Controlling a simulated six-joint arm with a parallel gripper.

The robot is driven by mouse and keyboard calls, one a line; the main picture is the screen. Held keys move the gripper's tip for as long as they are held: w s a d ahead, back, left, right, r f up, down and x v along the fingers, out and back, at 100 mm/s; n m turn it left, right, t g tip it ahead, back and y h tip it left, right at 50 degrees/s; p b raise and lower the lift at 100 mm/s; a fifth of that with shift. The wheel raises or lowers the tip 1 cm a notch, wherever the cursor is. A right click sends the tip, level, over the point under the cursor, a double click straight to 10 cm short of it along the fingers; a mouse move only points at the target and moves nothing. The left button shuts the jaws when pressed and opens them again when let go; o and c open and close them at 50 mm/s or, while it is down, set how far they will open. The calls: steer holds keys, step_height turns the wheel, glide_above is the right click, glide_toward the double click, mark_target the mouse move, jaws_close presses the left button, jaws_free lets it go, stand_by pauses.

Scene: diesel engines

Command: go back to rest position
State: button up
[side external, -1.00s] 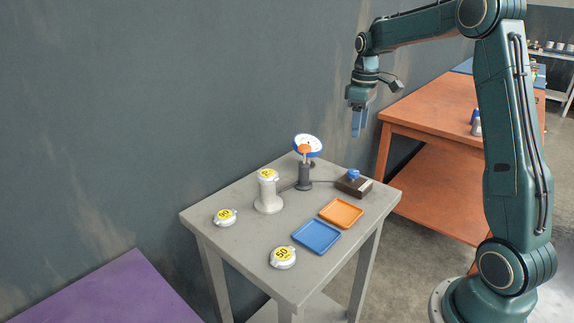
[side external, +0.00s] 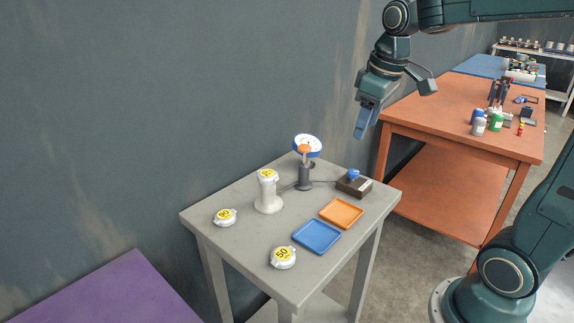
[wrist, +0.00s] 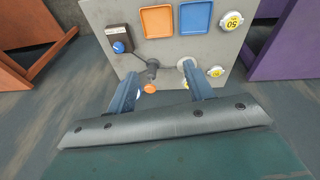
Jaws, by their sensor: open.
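My gripper (side external: 366,122) hangs in the air above and behind the back right corner of the grey table, tilted, with nothing held. In the wrist view my gripper (wrist: 164,88) shows its two blue fingers apart, with only the table far below between them. It touches nothing on the table.
An orange bench (side external: 450,110) stands behind right.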

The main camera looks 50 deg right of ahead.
steer(key=s+a+f+t, duration=0.1)
steer(key=s+a, duration=0.3)
steer(key=s, duration=0.3)
steer(key=s+a+f+m+t, duration=0.1)
steer(key=s+a+t, duration=0.1)
steer(key=s+a, duration=0.3)
steer(key=shift+s+f+y, duration=0.4)
steer(key=shift+s, duration=0.55)
